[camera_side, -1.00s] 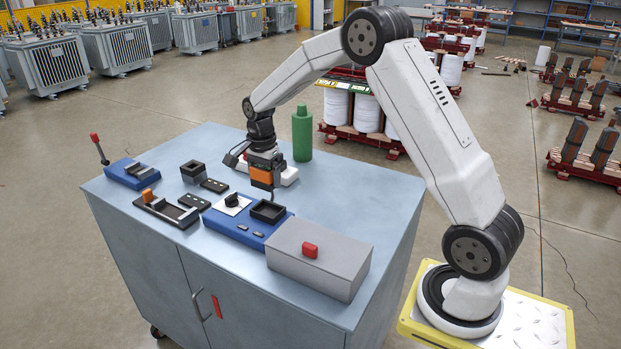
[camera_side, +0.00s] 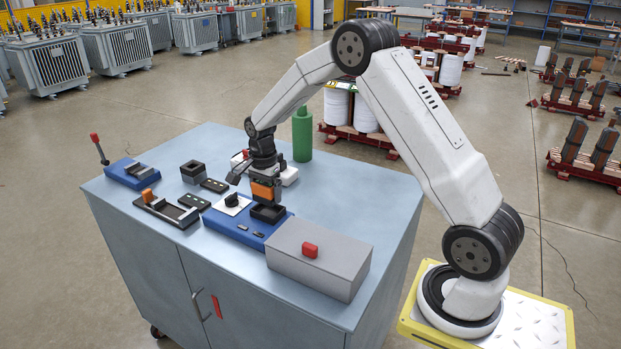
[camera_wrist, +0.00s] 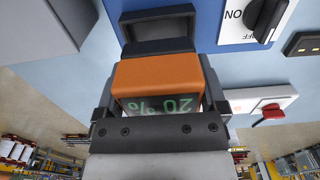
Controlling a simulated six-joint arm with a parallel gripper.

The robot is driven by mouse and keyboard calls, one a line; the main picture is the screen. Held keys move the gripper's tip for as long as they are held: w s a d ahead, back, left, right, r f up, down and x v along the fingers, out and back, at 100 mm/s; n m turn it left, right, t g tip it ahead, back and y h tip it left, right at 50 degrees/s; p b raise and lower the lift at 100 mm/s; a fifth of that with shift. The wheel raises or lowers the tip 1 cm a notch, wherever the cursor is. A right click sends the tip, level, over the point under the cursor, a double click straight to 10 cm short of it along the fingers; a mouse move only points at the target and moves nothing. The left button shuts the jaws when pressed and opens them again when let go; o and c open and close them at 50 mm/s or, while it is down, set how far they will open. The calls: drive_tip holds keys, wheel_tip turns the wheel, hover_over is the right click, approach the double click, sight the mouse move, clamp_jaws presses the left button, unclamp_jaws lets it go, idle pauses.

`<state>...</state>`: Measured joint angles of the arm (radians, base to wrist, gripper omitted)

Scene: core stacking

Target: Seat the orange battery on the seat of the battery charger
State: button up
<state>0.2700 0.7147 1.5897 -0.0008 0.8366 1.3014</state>
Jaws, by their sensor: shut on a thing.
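My gripper (camera_side: 264,194) is shut on the orange battery (camera_side: 262,189) and holds it just above the black seat (camera_side: 269,213) of the blue battery charger (camera_side: 224,226). In the wrist view the orange battery (camera_wrist: 157,78) sits between my fingers, with a green "20 %" reading upside down on its dark face. The black seat (camera_wrist: 150,22) shows beyond the battery, partly hidden by it. The charger also bears a white plate with a black ON/OFF knob (camera_side: 232,199). I cannot tell whether the battery's lower end touches the seat.
A grey box with a red button (camera_side: 310,250) stands right of the charger. A green bottle (camera_side: 302,135) and a white block (camera_side: 289,175) stand behind. Several dark fixtures and a blue unit (camera_side: 128,176) lie left. The table's right part is clear.

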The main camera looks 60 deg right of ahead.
sight(265, 185)
drive_tip(key=shift+f, duration=0.6)
drive_tip(key=shift+f, duration=1.1)
idle(1.4)
drive_tip(key=o, duration=1.3)
drive_tip(key=shift+r, duration=0.1)
drive_tip(key=shift+r, duration=3.9)
drive_tip(key=shift+s+a+n, duration=0.35)
drive_tip(key=shift+a+n, duration=0.1)
drive_tip(key=shift+n, duration=0.05)
drive_tip(key=s+a+n, duration=0.2)
drive_tip(key=s+a+n+t, duration=0.1)
drive_tip(key=s+a+n, duration=0.1)
drive_tip(key=s+n, duration=0.1)
drive_tip(key=s+a+n, duration=0.2)
drive_tip(key=a, duration=0.1)
drive_tip(key=shift+s+r+n, duration=0.35)
drive_tip(key=shift+n, duration=0.05)
drive_tip(key=s+a+n, duration=0.2)
drive_tip(key=s+n, duration=0.2)
drive_tip(key=s, duration=0.2)
drive_tip(key=s+a+f+n+t, duration=0.1)
drive_tip(key=s+a+n, duration=0.2)
drive_tip(key=s+n, duration=0.2)
drive_tip(key=shift+s+a+f+t, duration=0.25)
drive_tip(key=shift+s+t, duration=0.05)
drive_tip(key=shift+s, duration=0.2)
